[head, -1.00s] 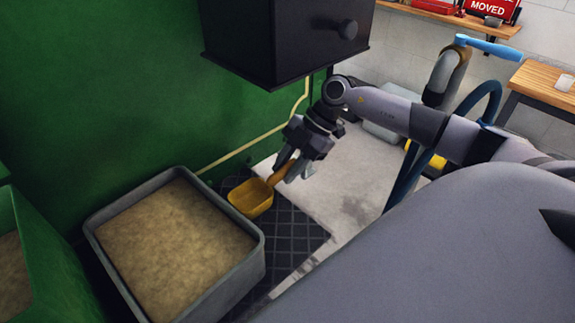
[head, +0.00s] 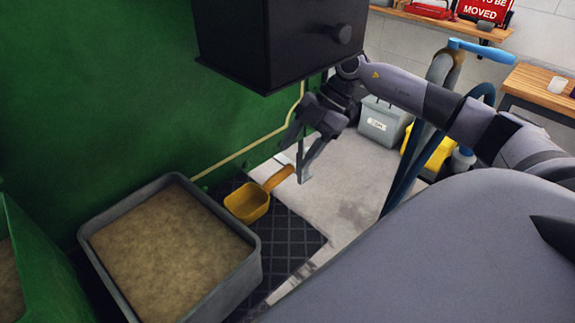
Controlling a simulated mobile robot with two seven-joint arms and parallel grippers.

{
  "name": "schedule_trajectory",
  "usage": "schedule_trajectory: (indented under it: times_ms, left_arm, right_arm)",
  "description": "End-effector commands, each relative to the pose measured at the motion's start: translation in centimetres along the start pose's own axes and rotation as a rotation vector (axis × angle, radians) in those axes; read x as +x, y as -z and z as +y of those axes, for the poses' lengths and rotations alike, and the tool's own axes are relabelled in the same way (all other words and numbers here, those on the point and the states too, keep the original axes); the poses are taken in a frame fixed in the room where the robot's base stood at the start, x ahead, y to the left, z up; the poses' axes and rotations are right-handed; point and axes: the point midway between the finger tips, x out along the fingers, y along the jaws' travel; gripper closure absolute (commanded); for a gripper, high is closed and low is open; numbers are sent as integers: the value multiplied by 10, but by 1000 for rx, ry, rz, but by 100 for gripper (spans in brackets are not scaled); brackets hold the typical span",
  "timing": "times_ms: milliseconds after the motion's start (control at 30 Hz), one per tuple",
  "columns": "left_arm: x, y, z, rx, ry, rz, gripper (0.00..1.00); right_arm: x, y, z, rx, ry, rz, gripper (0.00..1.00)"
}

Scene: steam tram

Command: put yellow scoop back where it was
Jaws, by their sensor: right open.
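The yellow scoop (head: 247,203) lies on the dark ribbed mat (head: 285,240), to the right of the grey sand bin. Its orange-brown handle points up and right, toward the pale floor. My right gripper (head: 299,160) is open and empty. Its fingers are spread just above and beyond the handle's end, and in this view they look clear of the scoop. My left gripper is not in view.
A grey bin of sand (head: 170,240) stands left of the scoop, against the green wall (head: 90,100). A black box with a knob (head: 285,40) hangs above my right gripper. A grey case (head: 383,123) and hoses (head: 428,120) are at the right.

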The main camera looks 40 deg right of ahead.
Motion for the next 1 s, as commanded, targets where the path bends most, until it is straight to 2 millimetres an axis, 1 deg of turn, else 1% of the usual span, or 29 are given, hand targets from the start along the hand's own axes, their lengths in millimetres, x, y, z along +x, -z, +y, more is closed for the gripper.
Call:
schedule_trajectory:
  times_ms: [33, 100, 200, 300, 467, 1000]
  left_arm:
    - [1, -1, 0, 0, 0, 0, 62]
    - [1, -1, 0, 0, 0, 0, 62]
    - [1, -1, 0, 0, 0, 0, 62]
    - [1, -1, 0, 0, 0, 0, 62]
    - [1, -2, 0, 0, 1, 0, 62]
    - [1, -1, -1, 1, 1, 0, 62]
  right_arm:
    - [-12, -1, 0, 0, -4, -3, 46]
    - [-25, -1, 1, 1, -3, -3, 46]
    - [-40, 0, 0, 0, -2, -1, 46]
    - [-49, 0, 0, 1, 0, 0, 46]
    - [-55, 0, 0, 0, 0, 2, 46]
    - [-54, 0, 0, 0, 1, 1, 46]
